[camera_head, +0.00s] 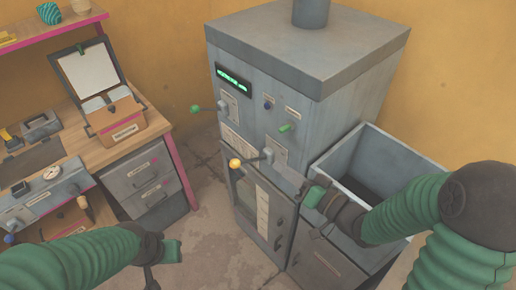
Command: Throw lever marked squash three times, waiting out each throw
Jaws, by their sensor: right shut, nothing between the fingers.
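The grey press (262,115) stands in the middle of the view with a lit green display (233,80). A lever with a green knob (195,109) sticks out from its left side of the front. A lever with a yellow knob (235,163) sits lower down, and a short green handle (286,128) sits to the right. The labels are too small to read, so I cannot tell which lever is marked squash. My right gripper (298,184) is shut and empty, close to the front, right of the yellow-knobbed lever. My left gripper (166,262) is low at the left, apart from the press.
An open grey bin (398,155) stands right of the press, behind my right arm. A wooden desk (146,128) with drawers, an open box (115,115) and small tools is at the left. Bare floor (205,225) lies between desk and press.

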